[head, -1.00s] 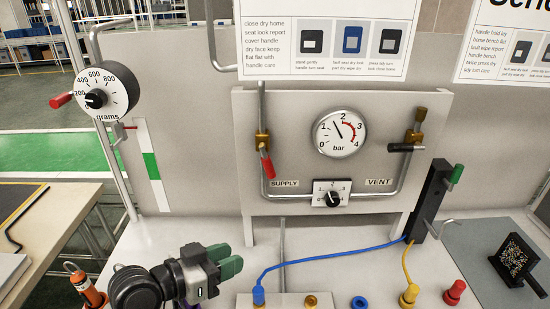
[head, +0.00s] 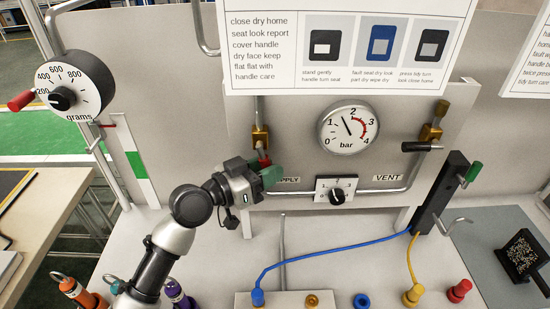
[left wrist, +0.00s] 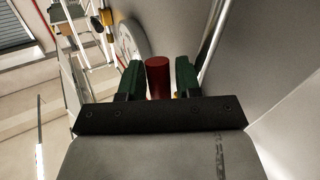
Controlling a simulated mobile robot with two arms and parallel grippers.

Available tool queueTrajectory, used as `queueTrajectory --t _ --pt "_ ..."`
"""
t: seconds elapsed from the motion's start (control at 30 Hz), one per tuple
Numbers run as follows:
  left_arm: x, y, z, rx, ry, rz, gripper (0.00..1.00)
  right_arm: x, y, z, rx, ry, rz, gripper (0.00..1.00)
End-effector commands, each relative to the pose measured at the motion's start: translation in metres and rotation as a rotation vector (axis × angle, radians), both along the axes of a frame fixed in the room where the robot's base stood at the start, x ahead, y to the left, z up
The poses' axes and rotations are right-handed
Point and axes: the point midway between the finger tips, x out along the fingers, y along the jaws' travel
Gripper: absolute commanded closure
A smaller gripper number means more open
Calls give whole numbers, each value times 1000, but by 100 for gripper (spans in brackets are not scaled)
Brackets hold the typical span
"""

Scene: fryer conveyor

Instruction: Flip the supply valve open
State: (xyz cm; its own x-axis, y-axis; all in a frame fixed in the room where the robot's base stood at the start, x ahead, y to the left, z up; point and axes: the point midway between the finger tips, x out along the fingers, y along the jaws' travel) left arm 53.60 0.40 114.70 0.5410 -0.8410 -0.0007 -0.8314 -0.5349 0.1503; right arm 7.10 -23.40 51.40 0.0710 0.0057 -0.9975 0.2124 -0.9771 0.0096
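The supply valve is a brass fitting (head: 260,136) on the left pipe of the gauge panel. Its red handle (head: 264,161) hangs down and is mostly hidden by my left gripper in the head view. My left gripper (head: 270,176) is at this handle, its green fingers covering part of the SUPPLY label (head: 290,180). In the left wrist view the red handle (left wrist: 158,78) stands between the two green fingers (left wrist: 159,82), with a narrow gap on each side. The gripper looks open around it. My right gripper is out of view.
The pressure gauge (head: 348,130), a black-and-white dial (head: 336,190) and the vent valve (head: 430,134) are to the right on the panel. A hanging sign (head: 270,82) covers the panel's upper part. A blue cable (head: 320,251) lies on the bench in front.

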Motion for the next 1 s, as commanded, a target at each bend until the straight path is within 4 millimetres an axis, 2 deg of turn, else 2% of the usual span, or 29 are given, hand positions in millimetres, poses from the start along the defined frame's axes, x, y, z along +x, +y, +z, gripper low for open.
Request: queueTrajectory --t 0.03,0.17,0.47,0.5,0.7,1.0 --pt "4 -6 2 -2 1 0 66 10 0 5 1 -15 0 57" --pt "9 -14 1 0 1 1 66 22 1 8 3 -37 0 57" --pt "11 -17 -1 1 0 1 66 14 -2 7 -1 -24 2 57" --pt "11 -17 -1 1 0 1 68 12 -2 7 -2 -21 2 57" --pt "11 -16 -1 1 0 1 99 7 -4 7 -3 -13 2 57" --pt "11 -13 1 57 -5 0 100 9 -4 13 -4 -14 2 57"
